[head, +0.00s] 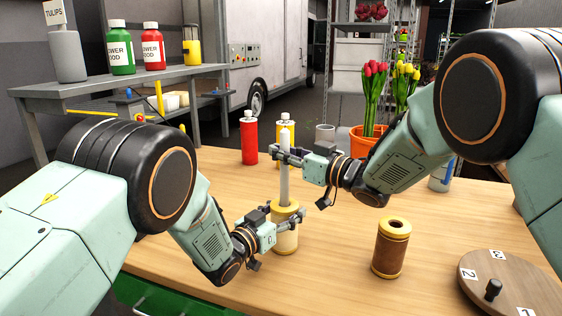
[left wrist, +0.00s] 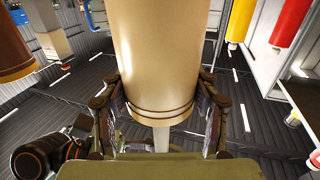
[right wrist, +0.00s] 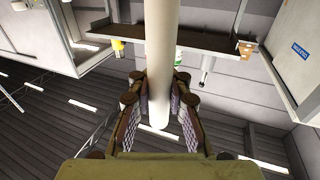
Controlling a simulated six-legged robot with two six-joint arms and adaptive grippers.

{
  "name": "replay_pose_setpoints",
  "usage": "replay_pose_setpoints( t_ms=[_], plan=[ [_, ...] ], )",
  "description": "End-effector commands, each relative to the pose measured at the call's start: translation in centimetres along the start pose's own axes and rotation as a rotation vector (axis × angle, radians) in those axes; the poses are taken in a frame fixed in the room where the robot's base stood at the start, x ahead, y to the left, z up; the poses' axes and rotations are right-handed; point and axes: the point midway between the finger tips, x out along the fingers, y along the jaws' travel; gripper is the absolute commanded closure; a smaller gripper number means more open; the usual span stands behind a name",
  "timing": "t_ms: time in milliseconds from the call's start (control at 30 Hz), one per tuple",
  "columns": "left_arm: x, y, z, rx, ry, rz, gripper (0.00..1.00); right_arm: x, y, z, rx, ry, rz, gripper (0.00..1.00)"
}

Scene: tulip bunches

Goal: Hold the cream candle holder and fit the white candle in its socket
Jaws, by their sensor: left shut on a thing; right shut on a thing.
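The cream candle holder (head: 286,240), with yellowish ends, stands upright at the middle of the table. My left gripper (head: 284,222) is shut around its body; the left wrist view shows the holder (left wrist: 155,60) between both fingers. The white candle (head: 285,182) is upright directly over the holder, its lower end meeting the holder's top. My right gripper (head: 288,155) is shut on the candle near its upper end. The right wrist view shows the candle (right wrist: 162,60) between the fingers. I cannot tell how deep the candle sits in the socket, which is hidden.
A brown holder (head: 391,250) with yellow ends stands to the right. A numbered round wooden board (head: 520,285) lies at the front right. A red bottle (head: 249,140) and orange tulip pot (head: 365,143) stand behind. The table between the brown holder and the board is clear.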

Motion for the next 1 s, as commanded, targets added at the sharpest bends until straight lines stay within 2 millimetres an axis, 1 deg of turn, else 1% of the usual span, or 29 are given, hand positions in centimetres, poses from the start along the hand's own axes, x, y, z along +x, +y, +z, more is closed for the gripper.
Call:
replay_pose_setpoints(
  t_ms=[33, 133, 367, 533, 567, 600, 867, 1000],
  plan=[
    [0.0, 0.0, -0.1, 0.000, 0.001, 0.000, 0.80, 0.0, 0.0, 1.0, 0.004, -0.002, 0.000, 1.00],
    [0.0, 0.0, -0.1, 0.000, 0.001, 0.000, 0.80, -0.1, 0.0, 2.0, 0.001, 0.001, 0.000, 1.00],
    [0.0, 0.0, -0.1, 0.000, 0.001, 0.000, 0.80, -0.1, 0.0, 2.0, 0.000, 0.002, 0.000, 1.00],
    [0.0, 0.0, -0.1, 0.000, 0.001, 0.000, 0.80, -0.1, 0.0, 2.4, 0.001, 0.001, 0.000, 1.00],
    [0.0, 0.0, -0.1, 0.000, 0.001, 0.000, 0.80, -0.1, 0.0, 2.4, 0.000, 0.001, 0.000, 0.84],
    [0.0, 0.0, -0.1, 0.000, 0.001, 0.000, 0.80, -0.1, 0.0, 2.4, 0.000, 0.001, 0.000, 0.81],
    [0.0, 0.0, -0.1, 0.000, 0.001, 0.000, 0.80, -0.1, 0.0, 2.4, 0.001, 0.000, 0.000, 0.60],
    [0.0, 0.0, -0.1, 0.000, 0.002, 0.000, 0.80, -0.1, 0.0, 2.4, 0.001, 0.000, 0.000, 0.60]
  ],
)
